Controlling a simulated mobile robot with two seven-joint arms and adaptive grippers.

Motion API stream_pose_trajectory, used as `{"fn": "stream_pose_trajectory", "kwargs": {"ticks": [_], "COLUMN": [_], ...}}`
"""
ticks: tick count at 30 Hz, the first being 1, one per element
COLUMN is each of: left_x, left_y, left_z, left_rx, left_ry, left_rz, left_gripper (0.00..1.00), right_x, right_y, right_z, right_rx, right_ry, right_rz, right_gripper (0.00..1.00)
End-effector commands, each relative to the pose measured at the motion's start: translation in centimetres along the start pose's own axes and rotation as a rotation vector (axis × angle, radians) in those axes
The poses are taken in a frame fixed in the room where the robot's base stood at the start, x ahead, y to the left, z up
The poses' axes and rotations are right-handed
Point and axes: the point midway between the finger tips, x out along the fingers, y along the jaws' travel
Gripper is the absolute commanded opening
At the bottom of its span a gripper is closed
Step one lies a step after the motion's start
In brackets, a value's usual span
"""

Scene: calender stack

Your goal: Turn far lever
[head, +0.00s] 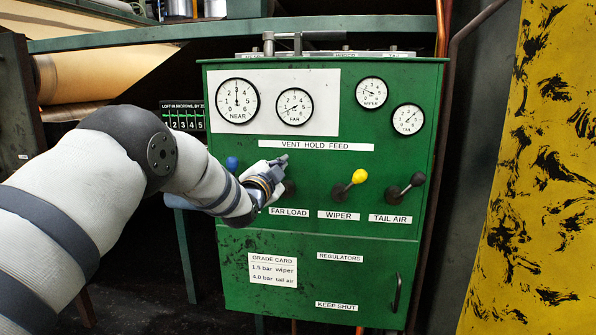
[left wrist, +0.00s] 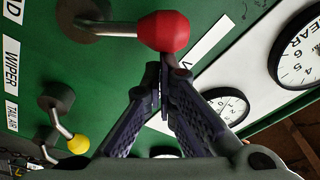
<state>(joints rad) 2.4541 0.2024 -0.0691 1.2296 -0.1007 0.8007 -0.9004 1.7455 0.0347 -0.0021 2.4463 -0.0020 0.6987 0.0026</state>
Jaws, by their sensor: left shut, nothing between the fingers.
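The far lever has a red ball knob (left wrist: 163,31) on a grey shaft, seen in the left wrist view. Its dark round base (head: 290,188) shows in the head view above the FAR LOAD label (head: 289,212); there my gripper hides the knob. My left gripper (head: 282,159) is in front of the green panel at this lever. In the left wrist view its fingers (left wrist: 165,62) are shut and empty, with the tips right at the edge of the red knob. I cannot tell whether they touch it. My right gripper is not in view.
The yellow-knobbed wiper lever (head: 359,176) and black tail air lever (head: 417,179) stand to the right. A blue knob (head: 232,163) is to the left, close to my arm. Gauges, including the FAR gauge (head: 294,107), sit above. A cabinet door (head: 340,275) is below.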

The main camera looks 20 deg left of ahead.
Motion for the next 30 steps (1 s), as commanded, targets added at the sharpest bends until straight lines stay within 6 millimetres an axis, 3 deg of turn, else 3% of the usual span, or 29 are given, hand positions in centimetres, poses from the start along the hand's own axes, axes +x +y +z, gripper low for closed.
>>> {"fn": "stream_pose_trajectory", "kwargs": {"ticks": [22, 30], "left_x": [-0.1, -0.1], "left_y": [-0.2, -1.3], "left_z": [0.7, -0.3], "left_rx": [-0.088, -0.088], "left_ry": [-0.001, 0.003], "left_rz": [-0.011, -0.015], "left_gripper": [0.00, 0.00], "right_x": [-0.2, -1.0], "right_y": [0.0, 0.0], "right_z": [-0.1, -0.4], "right_rx": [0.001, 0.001], "right_ry": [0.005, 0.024], "right_rz": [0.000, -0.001], "right_gripper": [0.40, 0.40]}}
